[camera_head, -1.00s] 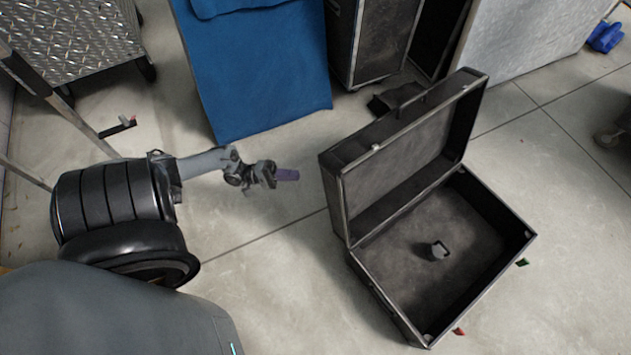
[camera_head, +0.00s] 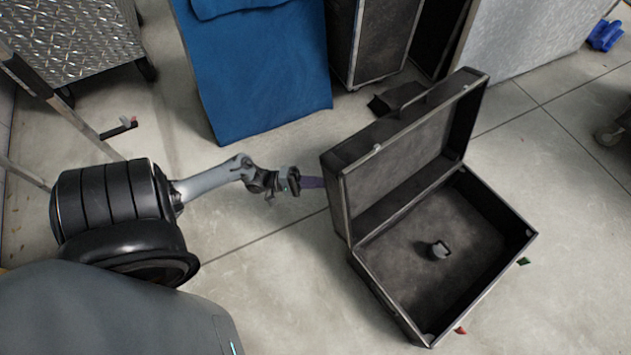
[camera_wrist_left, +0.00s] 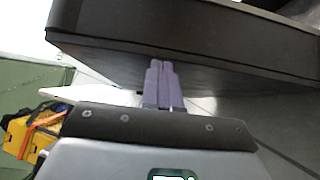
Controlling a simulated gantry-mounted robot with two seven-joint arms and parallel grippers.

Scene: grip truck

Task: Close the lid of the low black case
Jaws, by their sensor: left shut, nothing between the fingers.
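The low black case (camera_head: 383,297) lies open on the floor at the right of the head view. Its lid (camera_head: 395,160) stands raised along the left side, its outer face toward my left arm. My left gripper (camera_head: 319,182) is shut and empty, its purple fingertips close to the lid's outer left face. In the left wrist view the shut fingers (camera_wrist_left: 160,70) point at the dark lid (camera_wrist_left: 190,35), which spans the top; I cannot tell whether they touch it. My right gripper is not in view.
A blue padded panel (camera_head: 260,75) and a dark tall case (camera_head: 368,40) stand at the back. A diamond-plate cart (camera_head: 70,40) is at the top left. Clear concrete floor (camera_head: 270,270) lies between my arm and the case.

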